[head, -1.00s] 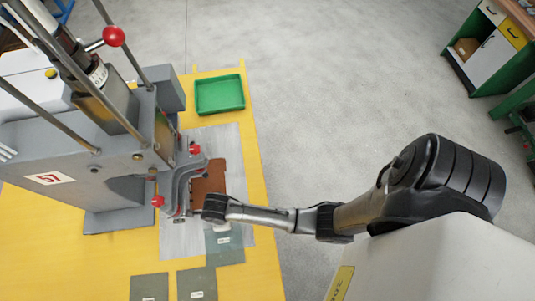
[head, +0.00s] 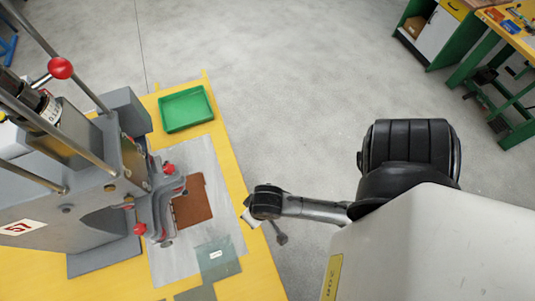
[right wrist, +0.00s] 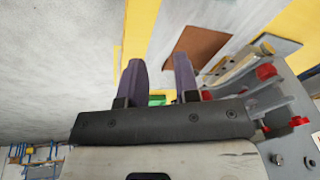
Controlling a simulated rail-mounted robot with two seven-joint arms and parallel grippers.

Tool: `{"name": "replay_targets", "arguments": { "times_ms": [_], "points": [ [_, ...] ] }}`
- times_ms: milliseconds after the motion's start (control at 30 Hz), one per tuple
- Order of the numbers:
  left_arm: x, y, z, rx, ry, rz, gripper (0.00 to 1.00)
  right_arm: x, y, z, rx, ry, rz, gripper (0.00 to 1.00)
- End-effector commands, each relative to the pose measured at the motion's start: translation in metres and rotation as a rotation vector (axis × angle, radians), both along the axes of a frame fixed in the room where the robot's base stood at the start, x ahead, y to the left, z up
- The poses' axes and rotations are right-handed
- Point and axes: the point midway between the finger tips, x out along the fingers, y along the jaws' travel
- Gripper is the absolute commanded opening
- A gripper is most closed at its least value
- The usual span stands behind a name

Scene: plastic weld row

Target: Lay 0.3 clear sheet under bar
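A press (head: 75,190) with red knobs and a curved bar (head: 165,208) stands over a brown pad (head: 193,203) on a pale plate (head: 180,157). The pad also shows in the right wrist view (right wrist: 197,50). A greyish see-through sheet (head: 210,266) with a white label lies in front of the pad, apart from the bar. Part of another sheet (head: 195,294) shows at the bottom edge. The labels are too small to read. My right gripper (head: 247,218) is beside the table's right edge. In the right wrist view its fingers (right wrist: 159,78) are apart and empty. My left gripper is not in view.
A green tray (head: 186,108) sits at the back of the yellow table (head: 240,165). Open floor lies to the right. A green-framed workbench (head: 505,80) and a cabinet (head: 430,40) stand far off at the upper right.

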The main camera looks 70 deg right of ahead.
Motion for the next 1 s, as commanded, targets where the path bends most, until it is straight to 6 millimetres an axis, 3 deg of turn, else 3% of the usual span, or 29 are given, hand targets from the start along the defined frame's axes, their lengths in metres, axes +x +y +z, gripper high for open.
{"name": "replay_targets", "arguments": {
  "times_ms": [200,400,867,1000],
  "points": [
    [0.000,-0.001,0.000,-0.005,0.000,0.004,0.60,-0.023,-0.015,0.027,-0.111,-0.059,0.362,0.29],
    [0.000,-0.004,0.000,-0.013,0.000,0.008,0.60,-0.033,-0.022,0.040,-0.171,-0.083,0.536,0.29],
    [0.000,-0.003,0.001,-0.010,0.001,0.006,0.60,-0.035,-0.023,0.044,-0.185,-0.088,0.578,0.29],
    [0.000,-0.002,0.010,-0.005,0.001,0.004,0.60,-0.035,-0.023,0.052,-0.185,-0.088,0.578,0.29]
  ]
}}
